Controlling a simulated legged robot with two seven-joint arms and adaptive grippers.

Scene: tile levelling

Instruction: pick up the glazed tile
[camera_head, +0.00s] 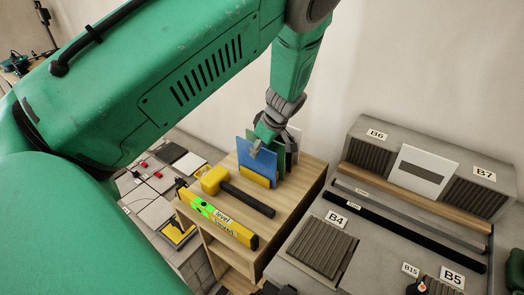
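I cannot tell for sure which is the glazed tile. A yellow piece (254,178) sits low at the blue tile's front. My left gripper (260,146) points down at the tiles' top edges, with one finger in front of the blue tile. The far finger is hidden, so its opening and any grip are unclear. My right gripper is not in view.
On the wooden cabinet (300,192) lie a yellow-headed mallet (214,180) and a yellow spirit level (217,217), close in front of the tiles. A grey bench with labelled pads (320,247) and a white plate (423,160) is at right. My green arm covers the left side.

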